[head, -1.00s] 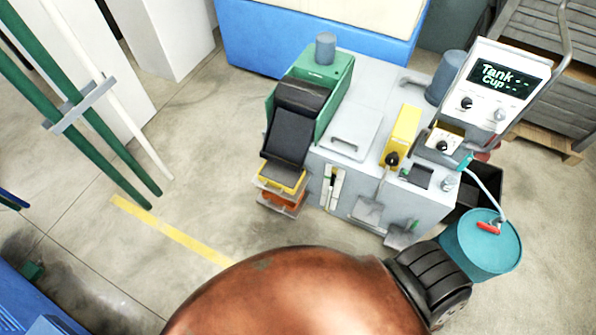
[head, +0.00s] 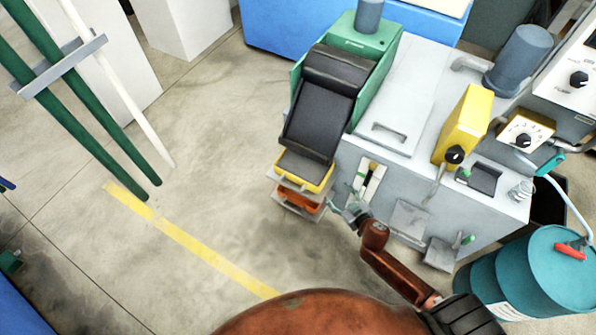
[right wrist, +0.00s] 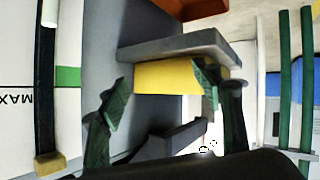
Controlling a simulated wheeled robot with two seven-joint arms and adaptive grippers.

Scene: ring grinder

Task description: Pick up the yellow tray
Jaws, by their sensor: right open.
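The yellow tray (head: 306,180) sits under the black chute at the front left of the grey machine, on a small grey shelf. My right gripper (head: 350,208) is open, just right of and a little below the tray in the head view. In the right wrist view, which looks upside down, the yellow tray (right wrist: 163,80) shows between the two green fingertips of my right gripper (right wrist: 160,92). The right fingertip overlaps the tray's edge; whether it touches I cannot tell. Most of the tray's inside is hidden by the chute. My left gripper is not in view.
An orange tray (head: 297,199) sits on a shelf just below the yellow one. The grey machine body (head: 385,180) stands close right of my gripper. A teal drum (head: 535,275) is at the lower right. The floor left of the trays is clear up to green posts (head: 95,130).

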